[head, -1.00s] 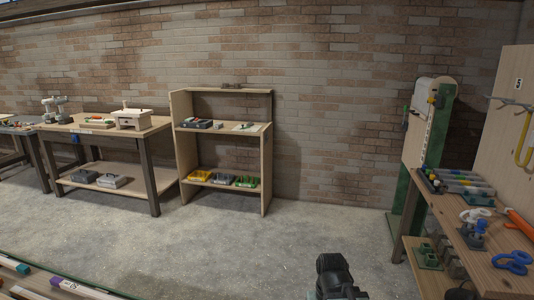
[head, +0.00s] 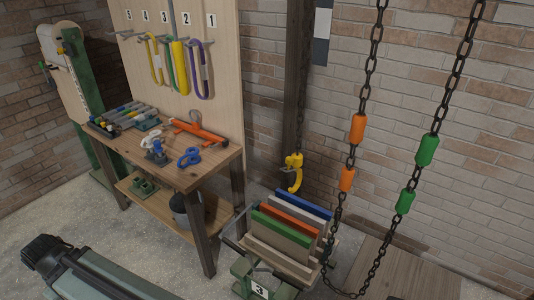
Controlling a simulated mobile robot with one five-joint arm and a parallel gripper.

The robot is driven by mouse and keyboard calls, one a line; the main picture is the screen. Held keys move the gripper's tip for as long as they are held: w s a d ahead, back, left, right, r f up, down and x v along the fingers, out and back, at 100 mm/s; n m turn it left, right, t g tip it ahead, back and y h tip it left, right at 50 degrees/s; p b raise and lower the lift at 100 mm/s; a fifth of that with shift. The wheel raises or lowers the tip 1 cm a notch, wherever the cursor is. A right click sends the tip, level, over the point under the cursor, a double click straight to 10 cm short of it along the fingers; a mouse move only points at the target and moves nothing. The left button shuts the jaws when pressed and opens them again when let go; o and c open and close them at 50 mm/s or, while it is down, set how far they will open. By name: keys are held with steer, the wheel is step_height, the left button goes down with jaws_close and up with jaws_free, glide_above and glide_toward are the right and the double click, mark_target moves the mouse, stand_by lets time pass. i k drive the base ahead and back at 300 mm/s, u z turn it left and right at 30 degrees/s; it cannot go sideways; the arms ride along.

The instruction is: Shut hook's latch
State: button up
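A yellow hook (head: 293,172) hangs at the end of a dark chain in front of a dark post, right of the middle of the head view. It hangs just above a rack of coloured boards. Its latch is too small to make out, so I cannot tell whether it is open or shut. Part of my own body shows at the lower left, well apart from the hook. My gripper's fingers do not show.
A workbench (head: 170,170) with tools stands left of the hook, under a numbered pegboard (head: 222,70). The board rack (head: 275,262) stands below the hook. Chains with orange sleeves (head: 357,128) and green sleeves (head: 427,150) hang to the right. Bare floor (head: 40,215) lies at left.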

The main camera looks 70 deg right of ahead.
mark_target(289, 160)
steer(key=z, duration=1.6)
steer(key=k, duration=1.35)
steer(key=u, duration=1)
steer(key=i, duration=1.45)
steer(key=z, duration=0.4)
